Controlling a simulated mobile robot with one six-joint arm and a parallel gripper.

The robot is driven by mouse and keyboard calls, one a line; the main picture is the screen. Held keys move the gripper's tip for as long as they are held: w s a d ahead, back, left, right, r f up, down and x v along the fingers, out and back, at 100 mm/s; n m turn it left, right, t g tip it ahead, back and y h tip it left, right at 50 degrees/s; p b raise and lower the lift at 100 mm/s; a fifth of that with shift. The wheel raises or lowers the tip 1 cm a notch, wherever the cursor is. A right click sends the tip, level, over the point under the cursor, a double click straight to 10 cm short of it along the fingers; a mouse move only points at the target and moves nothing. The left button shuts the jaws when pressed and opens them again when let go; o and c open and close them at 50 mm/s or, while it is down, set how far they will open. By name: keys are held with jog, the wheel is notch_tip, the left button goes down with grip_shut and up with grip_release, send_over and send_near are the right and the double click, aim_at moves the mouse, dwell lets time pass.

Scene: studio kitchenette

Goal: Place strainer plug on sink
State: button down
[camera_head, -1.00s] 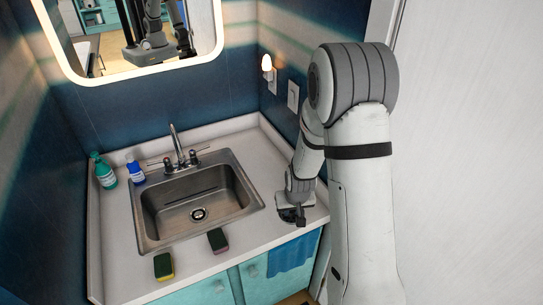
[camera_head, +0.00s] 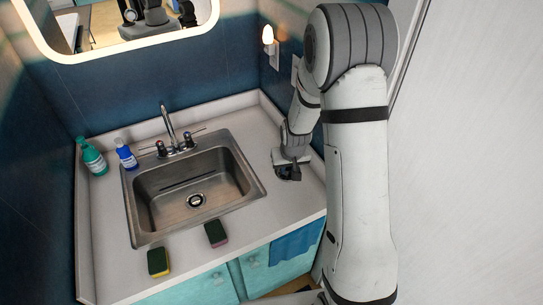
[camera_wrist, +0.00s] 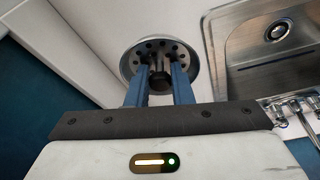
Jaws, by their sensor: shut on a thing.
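The strainer plug (camera_wrist: 143,52) is a round metal basket with holes around its rim and a dark centre knob. In the wrist view my gripper (camera_wrist: 159,78) has its blue fingers shut on that knob. In the head view my gripper (camera_head: 287,172) is over the counter to the right of the sink, and the plug there is small and dark. I cannot tell whether the plug touches the counter. The steel sink (camera_head: 240,163) is set in the counter, with an open drain (camera_head: 197,200) in its floor. The drain also shows in the wrist view (camera_wrist: 279,31).
A faucet (camera_head: 172,133) stands behind the basin. A green bottle (camera_head: 93,158) and a blue bottle (camera_head: 126,156) are at the back left. Two sponges, one left (camera_head: 158,262) and one right (camera_head: 216,234), lie along the front. A blue towel (camera_head: 296,243) hangs on the cabinet.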

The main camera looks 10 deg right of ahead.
jog(key=w+d+n+b, duration=0.1)
jog(key=w+b, duration=0.7)
jog(key=w, duration=0.1)
notch_tip(320, 180, down, 10)
jog(key=shift+w+d+p, duration=0.15)
jog(key=shift+p, duration=0.8)
jog(key=shift+f, duration=0.2)
jog(key=c, duration=1.3)
grip_release()
jog(key=shift+r, duration=0.1)
